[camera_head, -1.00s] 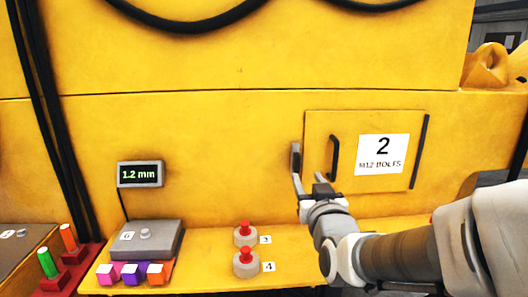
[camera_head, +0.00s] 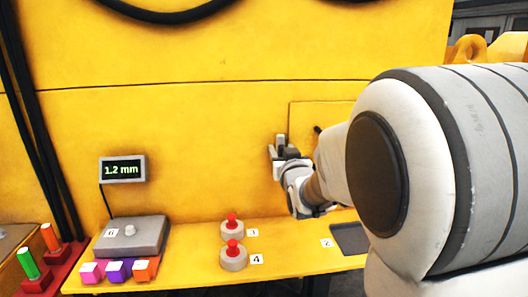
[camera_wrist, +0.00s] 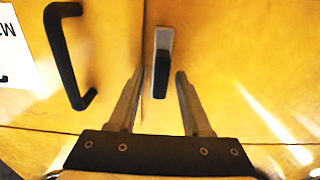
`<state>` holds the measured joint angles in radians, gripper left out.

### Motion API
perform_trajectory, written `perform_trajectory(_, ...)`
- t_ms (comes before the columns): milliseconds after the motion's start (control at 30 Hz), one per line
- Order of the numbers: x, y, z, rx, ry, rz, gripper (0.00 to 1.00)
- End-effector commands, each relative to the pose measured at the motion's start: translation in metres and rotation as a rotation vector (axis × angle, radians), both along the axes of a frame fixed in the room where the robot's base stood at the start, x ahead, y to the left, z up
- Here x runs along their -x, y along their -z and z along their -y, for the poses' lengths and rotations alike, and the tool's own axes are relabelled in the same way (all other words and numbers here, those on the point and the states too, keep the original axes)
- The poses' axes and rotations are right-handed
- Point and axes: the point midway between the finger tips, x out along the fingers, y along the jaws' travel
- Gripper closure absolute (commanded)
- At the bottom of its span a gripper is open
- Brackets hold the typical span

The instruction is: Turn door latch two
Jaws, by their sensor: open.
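Door latch two (camera_wrist: 163,43) has a grey plate and a black lever in the wrist view, beside the door's edge. The lever lies lengthwise along the plate. My gripper (camera_wrist: 159,76) is open, with one finger on each side of the lever in the picture; I cannot tell whether either touches it. In the head view the latch (camera_head: 281,139) shows as a small grey piece just above my gripper (camera_head: 280,151). The yellow door (camera_head: 308,112) is mostly hidden behind my arm. Its black handle (camera_wrist: 62,58) and part of its white label (camera_wrist: 14,45) show in the wrist view.
The yellow ledge holds two red-topped knobs (camera_head: 232,240), a grey box (camera_head: 132,236), coloured cubes (camera_head: 118,270) and a dark plate (camera_head: 350,238). A display (camera_head: 122,169) reads 1.2 mm. Black cables hang at left.

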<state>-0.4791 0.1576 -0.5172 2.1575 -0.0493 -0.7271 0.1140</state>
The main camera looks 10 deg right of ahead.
Motion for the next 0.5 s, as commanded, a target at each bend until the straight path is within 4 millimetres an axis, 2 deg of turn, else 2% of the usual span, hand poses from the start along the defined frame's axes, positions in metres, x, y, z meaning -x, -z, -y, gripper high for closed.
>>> perform_trajectory(167,0.0000,-0.0002,0.0002,0.000,0.000,0.000,0.51)
perform_trajectory(267,0.0001,-0.0002,0.0001,0.000,0.000,0.000,0.66)
perform_trajectory(433,0.0002,-0.0002,0.0001,0.000,0.000,0.000,0.96)
perform_trajectory(500,0.0002,-0.0002,0.0001,0.000,0.000,0.000,1.00)
